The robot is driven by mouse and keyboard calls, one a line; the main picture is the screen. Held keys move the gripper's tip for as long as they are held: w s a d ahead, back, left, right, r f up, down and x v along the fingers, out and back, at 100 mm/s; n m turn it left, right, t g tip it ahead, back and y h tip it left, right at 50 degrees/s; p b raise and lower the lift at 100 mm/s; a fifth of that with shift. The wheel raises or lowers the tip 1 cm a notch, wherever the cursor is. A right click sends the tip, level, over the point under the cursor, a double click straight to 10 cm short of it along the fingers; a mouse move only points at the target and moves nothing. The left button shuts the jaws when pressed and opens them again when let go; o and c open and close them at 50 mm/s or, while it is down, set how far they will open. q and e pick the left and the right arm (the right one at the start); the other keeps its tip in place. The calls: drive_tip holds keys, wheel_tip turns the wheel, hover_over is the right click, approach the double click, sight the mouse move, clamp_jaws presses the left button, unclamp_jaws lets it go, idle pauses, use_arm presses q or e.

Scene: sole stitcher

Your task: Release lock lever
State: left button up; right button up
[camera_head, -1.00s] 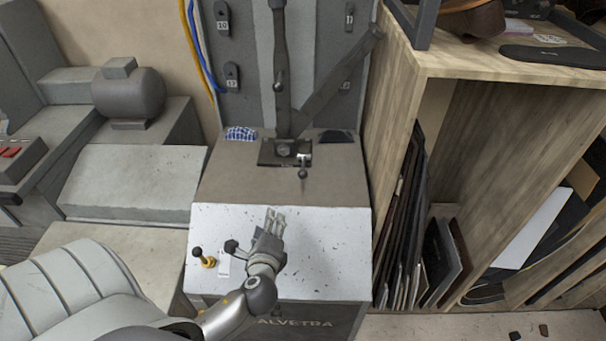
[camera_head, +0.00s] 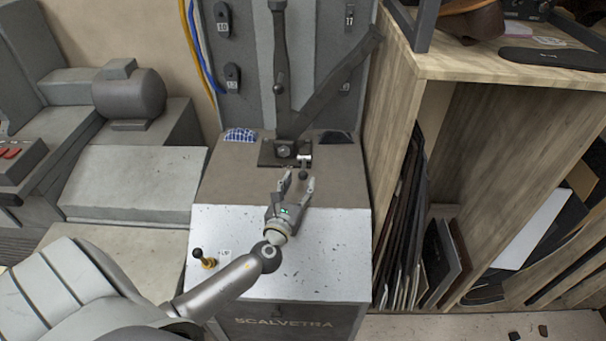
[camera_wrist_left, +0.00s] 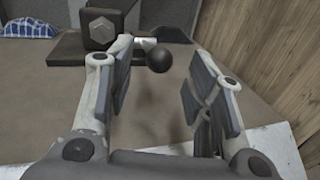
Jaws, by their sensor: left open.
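The lock lever is a short lever with a black ball knob (camera_head: 304,174), at the right side of the dark clamp block (camera_head: 284,152) on the machine's brown top. In the left wrist view the ball knob (camera_wrist_left: 159,59) shows ahead, between the two finger pads and beyond them. My left gripper (camera_head: 298,179) is open, its fingers pointing at the knob, one finger to each side of it in the picture. No contact is clear. In the left wrist view the open fingers (camera_wrist_left: 155,95) hold nothing. My right gripper is not in view.
A tall dark lever (camera_head: 280,65) rises behind the block. A blue checked cloth (camera_head: 240,135) lies to its left. A small yellow-based knob lever (camera_head: 204,259) stands at the machine's front left. A wooden shelf (camera_head: 395,150) borders the right side.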

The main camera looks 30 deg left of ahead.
sight(301, 179)
use_arm(q)
drive_tip(key=shift+x, duration=2.3)
drive_tip(key=shift+c, duration=0.5)
clamp_jaws()
